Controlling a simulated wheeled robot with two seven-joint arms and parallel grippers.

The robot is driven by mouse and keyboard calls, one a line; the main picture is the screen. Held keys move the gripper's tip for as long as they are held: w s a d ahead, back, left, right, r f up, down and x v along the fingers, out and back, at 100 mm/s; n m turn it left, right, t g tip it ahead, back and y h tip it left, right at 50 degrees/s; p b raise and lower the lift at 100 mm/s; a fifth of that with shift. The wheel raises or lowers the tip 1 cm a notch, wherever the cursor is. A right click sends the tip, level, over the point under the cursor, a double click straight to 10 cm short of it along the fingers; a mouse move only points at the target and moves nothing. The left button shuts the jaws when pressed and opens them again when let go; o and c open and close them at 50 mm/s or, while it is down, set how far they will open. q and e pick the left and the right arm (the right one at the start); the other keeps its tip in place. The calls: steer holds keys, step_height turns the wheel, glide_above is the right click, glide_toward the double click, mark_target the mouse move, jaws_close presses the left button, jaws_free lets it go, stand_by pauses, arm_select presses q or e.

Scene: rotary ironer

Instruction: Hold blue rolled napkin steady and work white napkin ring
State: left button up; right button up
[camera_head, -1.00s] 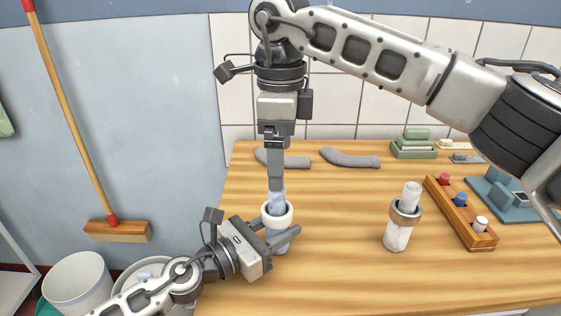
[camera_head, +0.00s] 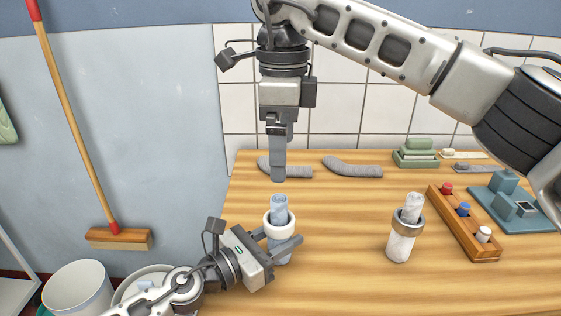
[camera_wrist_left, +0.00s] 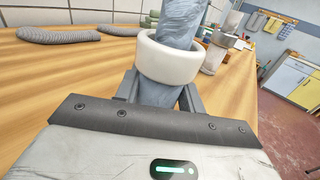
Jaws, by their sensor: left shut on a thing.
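The blue rolled napkin (camera_head: 279,203) stands upright on the table, with the white napkin ring (camera_head: 280,226) around it and its top sticking out above. My left gripper (camera_head: 284,248) is shut on the napkin just below the ring. The left wrist view shows the napkin (camera_wrist_left: 178,25) passing through the ring (camera_wrist_left: 165,60), with the left gripper's fingers (camera_wrist_left: 160,94) on either side beneath it. My right gripper (camera_head: 278,180) points down above the napkin, apart from it and holding nothing visible. Its fingers are seen edge-on, so their gap is hidden.
A white rolled napkin (camera_head: 399,245) in a grey-brown ring (camera_head: 407,222) stands to the right. Behind it are a wooden rack (camera_head: 465,225) with coloured pegs and a blue device (camera_head: 512,205). Grey rolls (camera_head: 352,167) lie at the back. The table between the napkins is clear.

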arm_select(q)
steer(key=o, duration=1)
